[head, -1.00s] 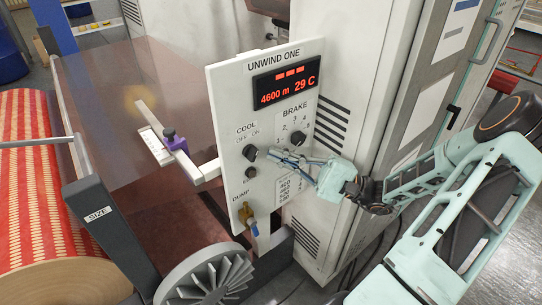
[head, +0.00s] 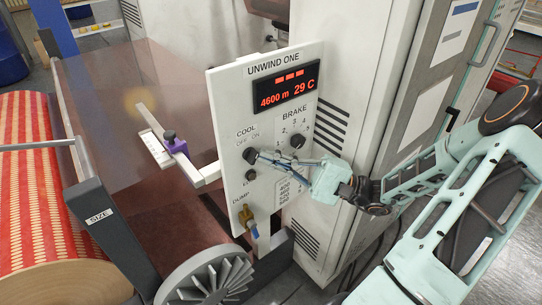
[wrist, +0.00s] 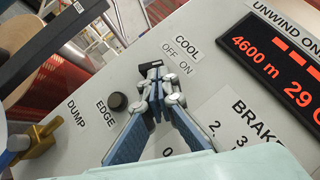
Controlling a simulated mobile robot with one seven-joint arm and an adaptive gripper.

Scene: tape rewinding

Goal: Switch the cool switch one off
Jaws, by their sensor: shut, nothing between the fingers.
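The cool switch one (head: 250,155) is a black knob on the white UNWIND ONE panel (head: 225,105), below the "COOL OFF ON" label (head: 247,136). My gripper (head: 262,157) reaches in from the right, its fingertips at the knob's right side. In the wrist view my gripper (wrist: 157,88) is shut and empty, its tips just below the COOL label (wrist: 184,48). A black part of the switch (wrist: 150,66) shows at the tips and the rest is hidden. I cannot tell whether they touch it or which way it points.
Below is the EDGE knob (head: 251,174), also seen in the wrist view (wrist: 118,101). The brass DUMP valve (head: 245,214) sits lower. The BRAKE knob (head: 297,141) is to the upper right, close to my arm. A lit display (head: 286,85) is above. A bracket (head: 207,173) stands left.

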